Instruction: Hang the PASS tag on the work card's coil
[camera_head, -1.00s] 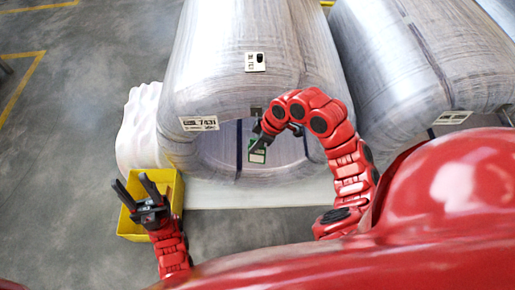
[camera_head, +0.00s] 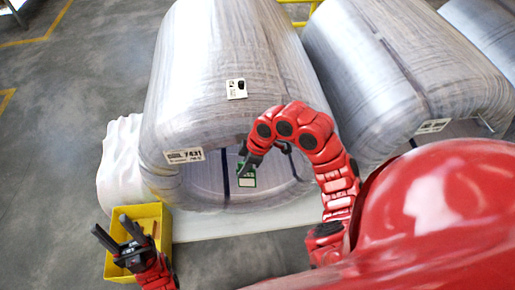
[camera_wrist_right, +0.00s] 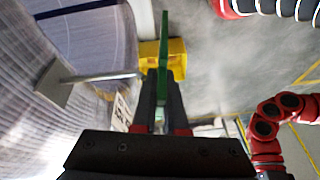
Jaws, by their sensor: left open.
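The PASS tag (camera_head: 247,179), a green and white card, is in front of the open end of the nearest wrapped coil (camera_head: 205,70). My right gripper (camera_head: 246,164) is shut on it; the right wrist view shows the green tag (camera_wrist_right: 164,50) edge-on between the fingers. In that view a grey square plate with a thin peg (camera_wrist_right: 105,76) sticks out from the coil. The peg's tip appears left of the tag, with a visible gap. The coil bears a label reading 7431 (camera_head: 184,156). My left gripper (camera_head: 118,231) is open and empty over the yellow bin.
The yellow bin (camera_head: 152,212) stands left of the coil's front. A white bumpy support (camera_head: 117,170) lies along the coil's left side. A second wrapped coil (camera_head: 385,65) stands to the right. Another card (camera_head: 236,88) sits on top of the near coil. Floor at left is clear.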

